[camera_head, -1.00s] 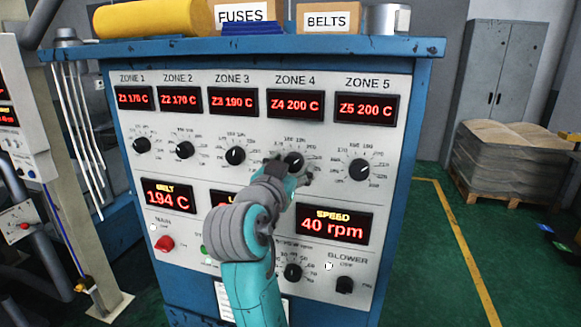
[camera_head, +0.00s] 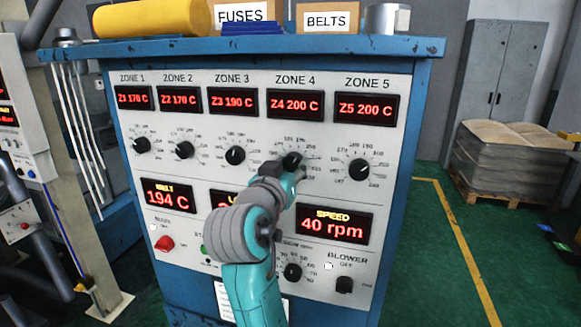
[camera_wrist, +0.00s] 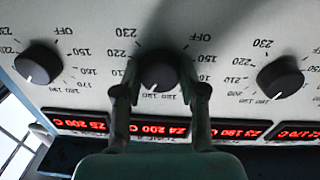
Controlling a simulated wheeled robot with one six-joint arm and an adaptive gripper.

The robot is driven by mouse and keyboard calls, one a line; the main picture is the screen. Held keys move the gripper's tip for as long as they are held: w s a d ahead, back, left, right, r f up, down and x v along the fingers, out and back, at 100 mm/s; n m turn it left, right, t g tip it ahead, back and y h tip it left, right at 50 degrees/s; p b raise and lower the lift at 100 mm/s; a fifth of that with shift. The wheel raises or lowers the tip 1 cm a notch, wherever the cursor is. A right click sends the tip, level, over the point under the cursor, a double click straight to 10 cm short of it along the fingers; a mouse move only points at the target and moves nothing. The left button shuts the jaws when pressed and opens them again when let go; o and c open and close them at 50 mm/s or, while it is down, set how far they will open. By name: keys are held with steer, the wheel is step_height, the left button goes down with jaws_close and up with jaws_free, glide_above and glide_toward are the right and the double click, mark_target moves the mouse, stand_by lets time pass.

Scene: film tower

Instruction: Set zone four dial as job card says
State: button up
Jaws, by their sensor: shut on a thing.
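The zone four dial (camera_head: 292,160) is a round black knob below the Z4 display (camera_head: 295,105), which reads 200 C. My gripper (camera_head: 290,172) is at this dial and partly covers it and its printed scale. In the wrist view, which is upside down, my gripper (camera_wrist: 160,90) has one finger on each side of the zone four dial (camera_wrist: 158,72) and is shut on it. The dial's pale pointer mark is at its lower edge in that view, near the printed 180 and 190. A white sheet (camera_head: 223,300) low on the panel is mostly behind my arm; its text is unreadable.
The zone three dial (camera_head: 235,155) and zone five dial (camera_head: 359,169) flank the gripped dial. The speed display (camera_head: 334,228) reads 40 rpm.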

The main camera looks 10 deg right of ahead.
steer(key=n, duration=1.1)
steer(key=shift+n+t, duration=0.3)
steer(key=shift+n, duration=1.8)
steer(key=o, duration=1.1)
steer(key=shift+o, duration=0.2)
steer(key=shift+s, duration=0.1)
steer(key=v, duration=1.1)
steer(key=shift+s, duration=0.45)
